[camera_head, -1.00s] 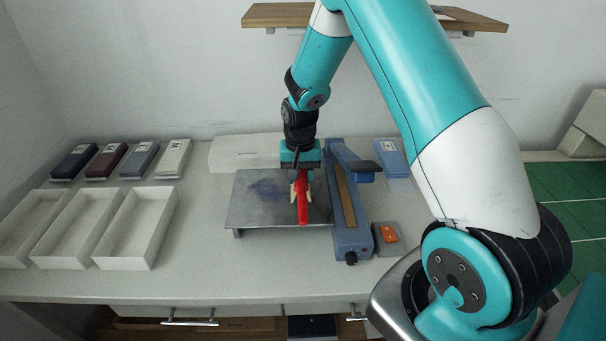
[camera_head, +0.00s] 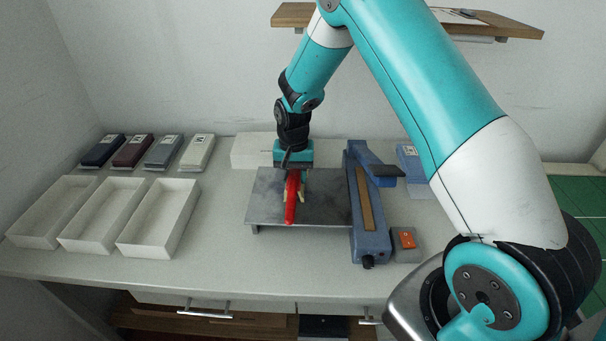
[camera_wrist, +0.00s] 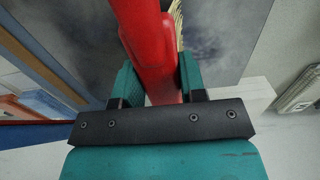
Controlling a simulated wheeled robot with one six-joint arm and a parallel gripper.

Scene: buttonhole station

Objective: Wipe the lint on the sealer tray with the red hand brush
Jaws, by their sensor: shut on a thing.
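The red hand brush (camera_head: 291,199) is held in my gripper (camera_head: 293,171), with pale bristles showing at its side. It also fills the top middle of the wrist view (camera_wrist: 152,45), between the two teal fingers of my gripper (camera_wrist: 158,84). The grey metal sealer tray (camera_head: 330,208) lies under the brush, left of the blue sealer (camera_head: 370,220). Grey smudgy patches show on the tray in the wrist view (camera_wrist: 222,35). In the head view I see no clear lint patch; my gripper and the brush cover part of the tray. Whether the bristles touch the tray I cannot tell.
Three white open bins (camera_head: 158,218) stand on the left of the table, with several small coloured boxes (camera_head: 162,152) behind them. A grey block with an orange switch (camera_head: 406,240) lies right of the sealer. A wooden shelf (camera_head: 490,22) hangs above. The front table strip is clear.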

